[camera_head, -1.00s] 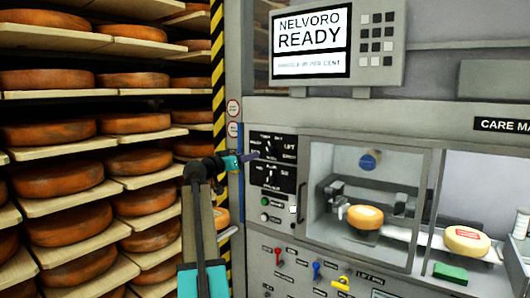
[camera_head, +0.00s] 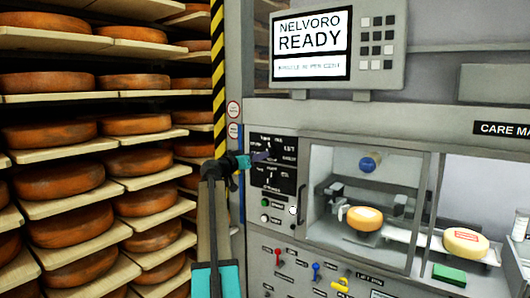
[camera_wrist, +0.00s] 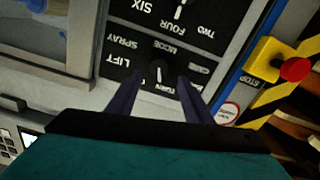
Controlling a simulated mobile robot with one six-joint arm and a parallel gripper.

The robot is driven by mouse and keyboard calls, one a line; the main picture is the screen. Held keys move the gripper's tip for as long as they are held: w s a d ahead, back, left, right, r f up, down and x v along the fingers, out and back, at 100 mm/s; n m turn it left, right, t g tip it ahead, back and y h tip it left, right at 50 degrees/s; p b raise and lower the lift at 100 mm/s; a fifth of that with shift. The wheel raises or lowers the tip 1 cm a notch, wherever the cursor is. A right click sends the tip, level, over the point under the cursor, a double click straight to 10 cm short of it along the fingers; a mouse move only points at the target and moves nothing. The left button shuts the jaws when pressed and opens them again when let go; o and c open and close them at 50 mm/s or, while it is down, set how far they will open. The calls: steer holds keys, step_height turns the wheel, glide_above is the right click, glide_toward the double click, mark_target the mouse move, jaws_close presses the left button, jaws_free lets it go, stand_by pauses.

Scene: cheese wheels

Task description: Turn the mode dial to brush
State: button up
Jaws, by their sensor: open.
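The mode dial (camera_wrist: 158,73) is a small dark knob with a white pointer line on a black panel, under the word MODE. The wrist view shows it upside down, with LIFT, SPRAY and TURN readable around it; another label by the right finger is unclear. The pointer line stands nearly upright in that view, but I cannot tell for sure which label it marks. My gripper (camera_wrist: 160,80) is open, its dark fingers on either side of the dial in the picture; contact cannot be told. In the head view my gripper (camera_head: 262,156) covers part of the panel.
A second dial (camera_wrist: 180,12), marked TWO, FOUR and SIX, sits beside it. A red stop button (camera_wrist: 295,69) on yellow is near. Green (camera_head: 265,202) and white (camera_head: 265,217) buttons lie below. The screen (camera_head: 311,43) reads NELVORO READY. Cheese shelves (camera_head: 60,98) fill the left.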

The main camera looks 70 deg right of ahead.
steer(key=p+x, duration=0.2)
steer(key=x, duration=0.5)
